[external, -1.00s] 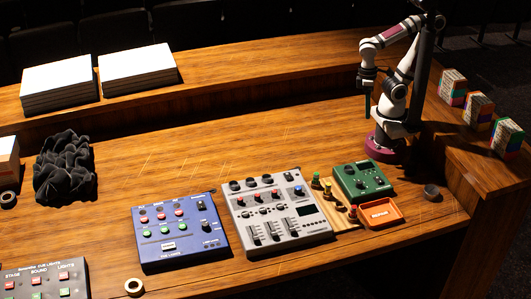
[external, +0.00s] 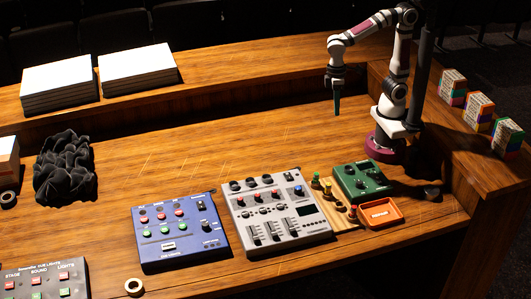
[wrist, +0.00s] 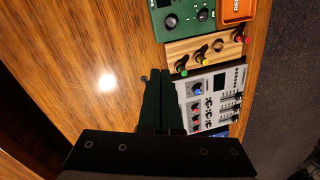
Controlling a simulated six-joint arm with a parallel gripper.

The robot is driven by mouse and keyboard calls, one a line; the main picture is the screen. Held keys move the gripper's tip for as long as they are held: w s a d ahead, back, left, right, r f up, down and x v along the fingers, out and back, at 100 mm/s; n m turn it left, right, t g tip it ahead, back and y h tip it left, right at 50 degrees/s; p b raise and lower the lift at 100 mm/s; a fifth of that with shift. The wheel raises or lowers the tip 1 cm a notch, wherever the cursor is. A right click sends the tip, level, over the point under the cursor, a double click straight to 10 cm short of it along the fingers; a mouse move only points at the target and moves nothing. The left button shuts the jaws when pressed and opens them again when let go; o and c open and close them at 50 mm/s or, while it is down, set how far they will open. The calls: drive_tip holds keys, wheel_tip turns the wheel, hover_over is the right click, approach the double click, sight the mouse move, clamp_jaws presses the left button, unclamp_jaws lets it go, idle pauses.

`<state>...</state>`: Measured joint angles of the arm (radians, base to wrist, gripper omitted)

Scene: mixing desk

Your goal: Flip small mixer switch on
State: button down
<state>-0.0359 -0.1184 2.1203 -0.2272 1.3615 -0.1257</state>
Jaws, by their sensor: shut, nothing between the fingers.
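The grey mixer (external: 287,233) lies in the middle of the desk front, with knobs, faders and a dark display. It also shows in the wrist view (wrist: 222,76), partly hidden by my fingers. A smaller green box (external: 374,185) with dark knobs sits to its right; it also shows in the wrist view (wrist: 188,27). I cannot tell which one is the small mixer, nor pick out its switch position. My gripper (external: 337,112) is shut and empty, pointing down above the desk behind the devices. Its dark fingers (wrist: 158,75) touch nothing visible.
A blue box (external: 190,250) with coloured buttons lies left of the grey mixer. A wooden strip (external: 341,221) with coloured knobs and an orange tray (external: 380,214) are at the right. Paper stacks (external: 138,64) stand on the back ledge.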

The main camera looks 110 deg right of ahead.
drive_tip(key=w+a+f+n, duration=0.2)
drive_tip(key=w, duration=0.9)
drive_tip(key=n, duration=0.1)
hover_over(290, 178)
drive_tip(key=d, duration=0.2)
wheel_tip(290, 178, down, 4)
drive_tip(key=shift+a, duration=0.1)
drive_tip(key=f, duration=0.4)
drive_tip(key=a+f, duration=0.1)
drive_tip(key=f, duration=0.8)
drive_tip(key=shift+a+f, duration=0.35)
drive_tip(key=shift+f, duration=0.05)
drive_tip(key=shift+f, duration=0.25)
drive_tip(key=shift+d+r, duration=0.25)
drive_tip(key=shift+d, duration=0.5)
